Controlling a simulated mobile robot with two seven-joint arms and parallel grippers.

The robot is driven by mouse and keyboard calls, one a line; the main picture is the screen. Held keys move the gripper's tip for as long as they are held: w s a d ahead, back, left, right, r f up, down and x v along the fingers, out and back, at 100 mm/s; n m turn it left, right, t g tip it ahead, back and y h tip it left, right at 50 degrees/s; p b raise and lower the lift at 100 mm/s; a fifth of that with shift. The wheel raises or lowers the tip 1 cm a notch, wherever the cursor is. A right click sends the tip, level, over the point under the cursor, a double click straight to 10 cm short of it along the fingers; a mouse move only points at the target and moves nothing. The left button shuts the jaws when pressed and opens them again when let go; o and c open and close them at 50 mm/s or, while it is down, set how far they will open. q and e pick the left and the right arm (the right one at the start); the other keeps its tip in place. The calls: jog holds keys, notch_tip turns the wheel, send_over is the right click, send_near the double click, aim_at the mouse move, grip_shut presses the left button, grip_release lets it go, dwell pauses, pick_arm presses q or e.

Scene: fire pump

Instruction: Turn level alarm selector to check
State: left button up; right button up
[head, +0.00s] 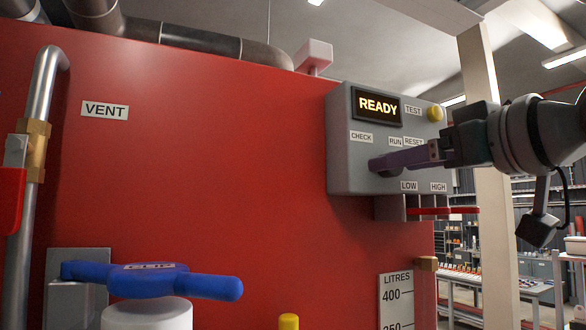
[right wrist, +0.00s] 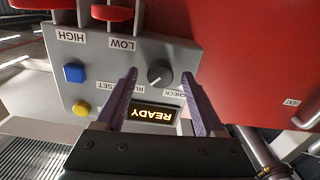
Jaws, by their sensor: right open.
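The level alarm selector is a round dark knob (right wrist: 160,72) on a grey control box (head: 345,135), between the CHECK (head: 361,137) and RUN labels. A small pale mark on the knob's edge seems to face the RUN side in the right wrist view. My right gripper (right wrist: 159,76) is open, with one purple finger on each side of the knob, apparently not touching it. In the head view the right gripper (head: 380,163) reaches in from the right and largely covers the knob. My left gripper is not in view.
The box has a lit READY display (head: 378,105), a yellow button (head: 435,114) and a blue button (right wrist: 74,73). Red levers (head: 428,211) sit below it. A blue handle (head: 150,280) and a pipe (head: 40,120) stand left on the red panel (head: 220,150).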

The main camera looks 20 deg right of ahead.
jog(key=shift+w, duration=0.1)
jog(key=shift+c, duration=0.2)
grip_shut()
dwell(0.4)
